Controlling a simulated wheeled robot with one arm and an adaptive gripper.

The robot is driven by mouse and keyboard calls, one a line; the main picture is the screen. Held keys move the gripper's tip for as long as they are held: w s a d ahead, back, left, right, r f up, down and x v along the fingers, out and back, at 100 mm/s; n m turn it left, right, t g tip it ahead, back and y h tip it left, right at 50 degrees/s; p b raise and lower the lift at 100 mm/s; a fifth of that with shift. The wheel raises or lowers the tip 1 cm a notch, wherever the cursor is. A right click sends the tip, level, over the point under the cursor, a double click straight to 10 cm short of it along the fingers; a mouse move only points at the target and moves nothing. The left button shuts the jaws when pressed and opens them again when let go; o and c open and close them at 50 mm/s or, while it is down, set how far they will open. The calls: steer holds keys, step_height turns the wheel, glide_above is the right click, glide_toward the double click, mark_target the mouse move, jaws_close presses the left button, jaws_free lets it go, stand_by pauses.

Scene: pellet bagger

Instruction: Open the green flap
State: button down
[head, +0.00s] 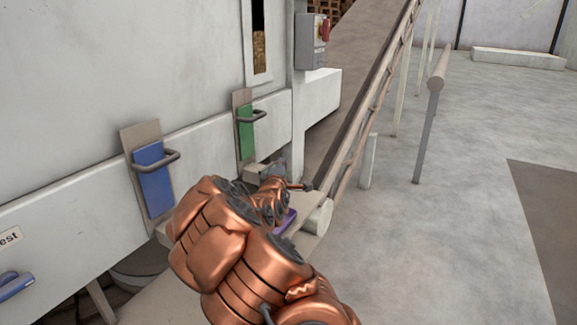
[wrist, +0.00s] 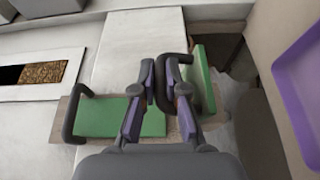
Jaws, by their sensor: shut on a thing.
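A green flap (head: 245,135) with a dark bar handle (head: 252,117) is on a beige plate on the machine's pale front in the head view. In the wrist view a green panel (wrist: 100,117) lies at the left with its own dark handle (wrist: 72,115). A second green piece (wrist: 203,82) stands out at the right, beside a dark loop handle (wrist: 163,92). My gripper (wrist: 160,68) is shut on this loop handle. In the head view my arm hides the fingers' hold and the second green piece.
A blue flap (head: 154,182) with a handle is left of the green one. A purple panel (wrist: 300,85) is close at the right in the wrist view. A grey switch box (head: 311,42) and a sloping conveyor (head: 362,95) stand right.

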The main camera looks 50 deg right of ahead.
steer(key=shift+w+a+r+n, duration=0.1)
steer(key=shift+w+r+n, duration=0.15)
steer(key=shift+n, duration=0.25)
steer(key=shift+y, duration=0.3)
steer(key=c, duration=1.5)
jaws_free()
steer(key=shift+s+a, duration=0.1)
steer(key=shift+s, duration=0.05)
steer(key=shift+v, duration=3.65)
